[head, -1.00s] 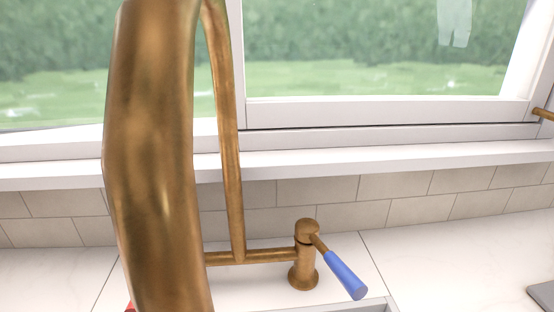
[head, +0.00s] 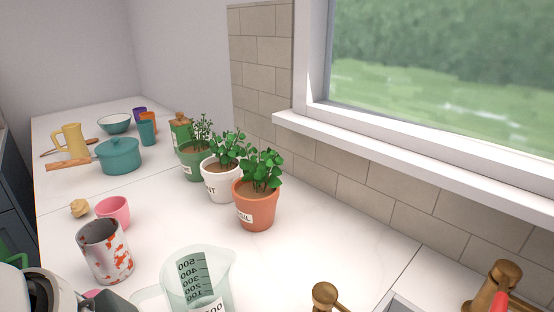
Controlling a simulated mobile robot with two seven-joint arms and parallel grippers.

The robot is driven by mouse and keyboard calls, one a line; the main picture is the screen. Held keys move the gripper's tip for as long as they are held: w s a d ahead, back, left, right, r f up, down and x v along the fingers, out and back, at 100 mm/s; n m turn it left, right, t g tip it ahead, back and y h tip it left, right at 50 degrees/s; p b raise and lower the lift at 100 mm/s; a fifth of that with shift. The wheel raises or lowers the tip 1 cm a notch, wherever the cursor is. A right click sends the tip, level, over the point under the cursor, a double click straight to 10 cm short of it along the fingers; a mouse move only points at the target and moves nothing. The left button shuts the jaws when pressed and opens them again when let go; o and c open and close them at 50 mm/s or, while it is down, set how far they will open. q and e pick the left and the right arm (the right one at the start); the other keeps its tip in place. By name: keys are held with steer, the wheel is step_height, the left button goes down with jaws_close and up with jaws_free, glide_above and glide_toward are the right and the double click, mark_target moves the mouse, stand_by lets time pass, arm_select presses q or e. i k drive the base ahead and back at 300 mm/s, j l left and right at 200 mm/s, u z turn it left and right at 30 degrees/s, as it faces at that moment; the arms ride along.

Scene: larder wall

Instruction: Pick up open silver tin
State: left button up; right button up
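An open-topped, greyish tin-like container (head: 104,251) with orange-red and white patches stands upright on the white counter, at the lower left of the head view. It is the thing most like an open silver tin, but I cannot confirm that it is the one. White and dark parts, seemingly of my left arm, show at the bottom left corner, just in front of the container. The fingertips of my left gripper cannot be made out. My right gripper is not in view.
A clear measuring jug (head: 198,283) stands right of the container, and a pink cup (head: 114,213) behind it. Potted herbs, the nearest in a terracotta pot (head: 256,205), line the wall. A teal pot (head: 119,156) and yellow jug (head: 70,141) stand farther back. Brass tap parts (head: 492,287) are at right.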

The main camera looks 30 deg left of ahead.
mark_target(107, 251)
steer(key=k+j+u, duration=0.1)
steer(key=u, duration=0.35)
steer(key=j+u, duration=0.25)
steer(key=u, duration=0.2)
steer(key=j+u, duration=0.25)
steer(key=u, duration=0.2)
steer(key=j+u, duration=0.25)
steer(key=u, duration=0.2)
steer(key=k, duration=0.05)
